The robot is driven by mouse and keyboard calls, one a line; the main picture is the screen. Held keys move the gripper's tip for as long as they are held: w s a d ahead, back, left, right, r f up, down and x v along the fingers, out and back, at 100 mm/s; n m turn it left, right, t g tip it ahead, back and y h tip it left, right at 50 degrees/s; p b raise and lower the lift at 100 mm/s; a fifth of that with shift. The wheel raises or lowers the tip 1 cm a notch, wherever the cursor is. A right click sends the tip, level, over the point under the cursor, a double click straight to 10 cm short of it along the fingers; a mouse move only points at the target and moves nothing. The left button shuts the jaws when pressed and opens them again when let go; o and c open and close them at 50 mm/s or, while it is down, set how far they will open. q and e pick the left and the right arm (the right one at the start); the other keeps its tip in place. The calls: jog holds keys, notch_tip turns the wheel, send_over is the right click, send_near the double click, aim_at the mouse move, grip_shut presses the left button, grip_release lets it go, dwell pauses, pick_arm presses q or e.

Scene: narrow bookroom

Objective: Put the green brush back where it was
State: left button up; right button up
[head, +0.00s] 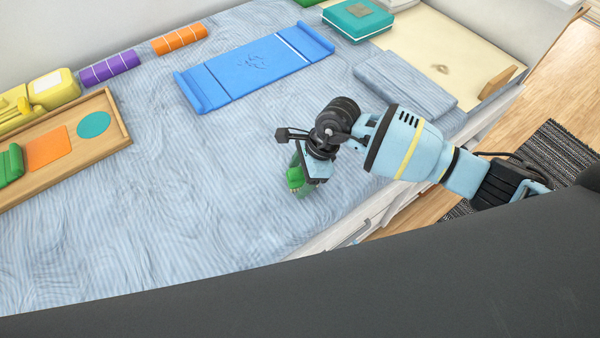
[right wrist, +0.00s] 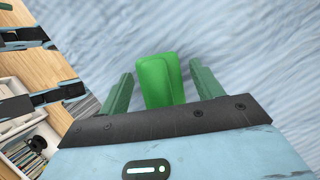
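A green object, which looks like the green brush (right wrist: 160,80), stands between the two dark green fingers of my right gripper (right wrist: 162,85) in the right wrist view. A narrow gap shows on each side of it, so the fingers look open around it. In the head view my right gripper (head: 305,180) is low over the blue bedspread, with the green brush (head: 295,178) at its fingers. Whether the brush touches the bedspread is hard to tell. A wooden tray (head: 122,128) at the left has an orange square (head: 48,148), a teal circle (head: 94,125) and another green piece (head: 11,165). My left gripper is not in view.
A blue folding board (head: 255,66), a purple roll (head: 110,68), an orange roll (head: 180,38) and yellow items (head: 54,88) lie towards the back. A teal box (head: 357,19) and folded grey-blue cloth (head: 405,82) are farther right. The front of the bedspread (head: 190,220) is clear.

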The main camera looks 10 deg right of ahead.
jog(key=shift+r, duration=0.1)
jog(key=v, duration=1.2)
jog(key=shift+p, duration=0.3)
jog(key=shift+r, duration=0.1)
